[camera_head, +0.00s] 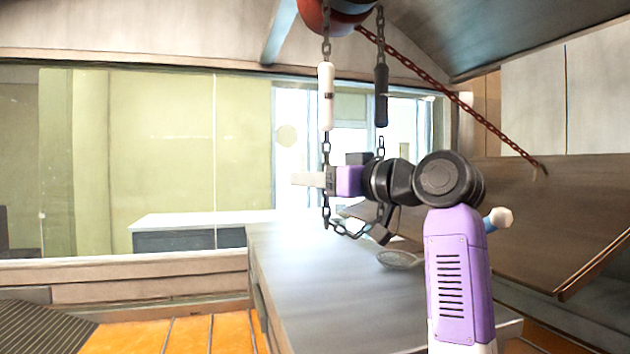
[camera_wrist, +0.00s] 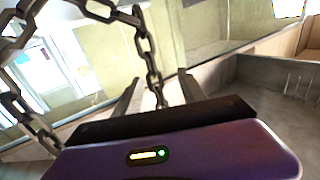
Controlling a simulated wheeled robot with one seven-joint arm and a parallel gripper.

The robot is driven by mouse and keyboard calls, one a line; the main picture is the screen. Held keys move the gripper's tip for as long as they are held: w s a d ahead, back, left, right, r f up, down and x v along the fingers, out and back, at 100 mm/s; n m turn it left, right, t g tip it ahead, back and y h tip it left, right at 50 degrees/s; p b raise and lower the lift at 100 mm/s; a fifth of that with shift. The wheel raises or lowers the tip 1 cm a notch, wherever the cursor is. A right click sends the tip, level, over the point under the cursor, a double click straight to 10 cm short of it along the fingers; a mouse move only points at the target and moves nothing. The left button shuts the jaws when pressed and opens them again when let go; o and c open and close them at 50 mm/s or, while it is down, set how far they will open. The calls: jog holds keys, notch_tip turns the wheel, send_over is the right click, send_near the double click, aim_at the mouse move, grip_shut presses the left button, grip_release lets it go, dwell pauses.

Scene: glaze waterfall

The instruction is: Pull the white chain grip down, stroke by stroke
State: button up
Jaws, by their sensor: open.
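The white chain grip (camera_head: 326,96) hangs upright on the left strand of a dark chain, under the red hoist (camera_head: 335,14). A black grip (camera_head: 381,96) hangs on the right strand. My gripper (camera_head: 300,180) is level, pointing left, clearly below the white grip and not touching it. It is open. In the wrist view, my gripper's fingers (camera_wrist: 158,84) stand apart with a chain strand (camera_wrist: 147,55) showing between them; I cannot tell whether they touch it. The white grip is not seen in the wrist view.
The chain's lower loop (camera_head: 347,232) hangs below my gripper, near my arm. A red chain (camera_head: 450,90) slopes from the hoist to a tilted brown panel (camera_head: 540,215) at right. A grey counter (camera_head: 310,290) with a round dish (camera_head: 398,259) lies below. Open room is at left.

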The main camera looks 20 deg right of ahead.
jog(key=b+v, duration=0.2)
jog(key=v, duration=0.5)
jog(key=shift+s+d, duration=0.15)
jog(key=shift+s, duration=0.1)
